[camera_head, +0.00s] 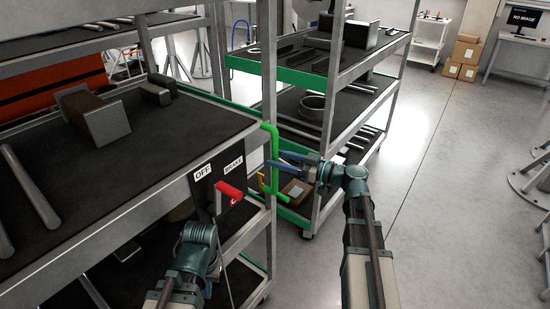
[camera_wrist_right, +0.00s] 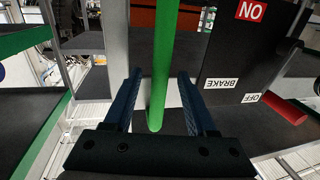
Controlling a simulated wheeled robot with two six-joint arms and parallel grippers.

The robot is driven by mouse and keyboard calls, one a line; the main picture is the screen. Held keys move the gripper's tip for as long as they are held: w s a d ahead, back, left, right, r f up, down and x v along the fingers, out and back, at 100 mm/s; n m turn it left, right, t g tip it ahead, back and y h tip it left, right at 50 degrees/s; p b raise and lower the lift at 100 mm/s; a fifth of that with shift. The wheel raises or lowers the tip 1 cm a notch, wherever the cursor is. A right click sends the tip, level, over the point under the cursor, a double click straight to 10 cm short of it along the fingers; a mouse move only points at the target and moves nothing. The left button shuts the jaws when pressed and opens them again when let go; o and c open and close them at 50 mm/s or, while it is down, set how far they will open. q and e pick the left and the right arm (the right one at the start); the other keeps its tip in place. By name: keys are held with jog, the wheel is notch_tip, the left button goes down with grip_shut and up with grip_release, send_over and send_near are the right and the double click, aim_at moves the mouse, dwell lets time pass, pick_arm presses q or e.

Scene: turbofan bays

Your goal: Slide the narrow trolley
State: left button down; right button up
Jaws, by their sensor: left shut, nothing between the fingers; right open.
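The trolley (camera_head: 95,215) stands at the left, with dark shelves, grey rims and a green upright handle (camera_head: 279,200) at its near corner. Its end panel has OFF and BRAKE labels and a red-gripped lever (camera_head: 229,194). In the right wrist view, the red grip (camera_wrist_right: 286,108) lies beside the OFF label. My right gripper (camera_head: 288,162) is at the handle, its blue fingers open. In the right wrist view, the green bar (camera_wrist_right: 163,60) appears between the spread fingers, with gaps on both sides. My left gripper (camera_head: 207,222) is low before the panel, its fingers mostly hidden by the wrist.
A tall shelf unit with green edges (camera_head: 352,72) stands just behind the trolley, holding dark parts. Cardboard boxes (camera_head: 465,52) and a desk with a monitor (camera_head: 529,17) are at the back right. Grey stands (camera_head: 535,180) edge the right side. The floor between is clear.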

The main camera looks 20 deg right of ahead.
jog(key=shift+x, duration=0.9)
grip_shut()
dwell(0.9)
